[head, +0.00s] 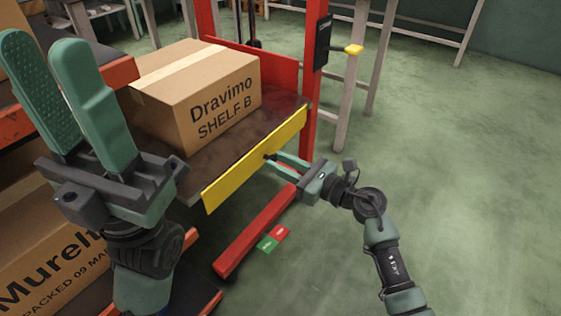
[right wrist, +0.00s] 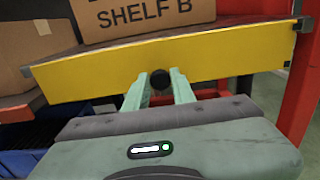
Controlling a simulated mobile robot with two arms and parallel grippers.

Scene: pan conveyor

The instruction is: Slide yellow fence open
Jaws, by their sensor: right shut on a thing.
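The yellow fence (head: 232,178) stands along the front edge of the dark lift platform (head: 205,165), and it also spans the right wrist view (right wrist: 215,60). A small black knob (right wrist: 160,79) sticks out from the fence near its middle. My right gripper (head: 272,161) is shut on this knob, one green finger on each side of it in the right wrist view (right wrist: 160,84). My left gripper (head: 42,45) is raised at the left, open and empty, its two green fingers apart.
A cardboard box (head: 210,95) marked Dravimo SHELF B rests on the platform behind the fence. A red post (head: 312,60) stands at the fence's right end. A red leg (head: 255,232) lies low on the floor. The green floor at right is clear.

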